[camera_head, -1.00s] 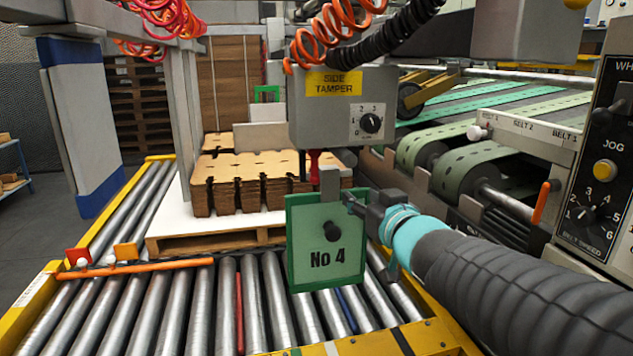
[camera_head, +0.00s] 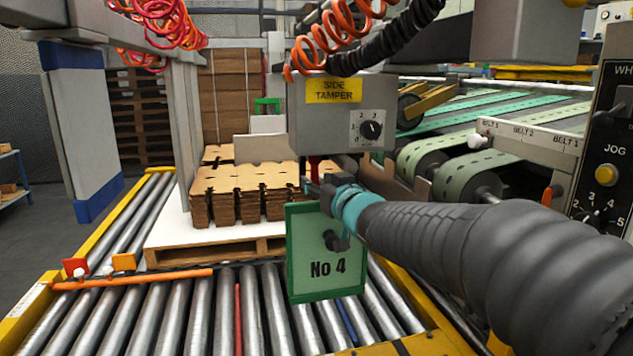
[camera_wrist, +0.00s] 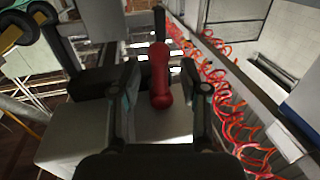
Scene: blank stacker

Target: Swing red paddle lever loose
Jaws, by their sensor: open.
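The red paddle lever (camera_head: 314,165) hangs under the grey side tamper box (camera_head: 300,115); only a small part of it shows in the head view, above my gripper (camera_head: 318,188). In the wrist view the red lever (camera_wrist: 159,72), with a rounded knob end, appears between the two fingers of my gripper (camera_wrist: 160,88). The fingers are apart, with a gap visible on each side of the lever. I cannot tell whether either finger touches it.
A green "No 4" plate (camera_head: 305,240) with a black knob hangs just below my gripper. Stacked brown blanks (camera_head: 240,180) sit on a pallet to the left. Coiled orange hoses (camera_head: 325,40) hang above the box. Green belts (camera_head: 425,150) lie to the right.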

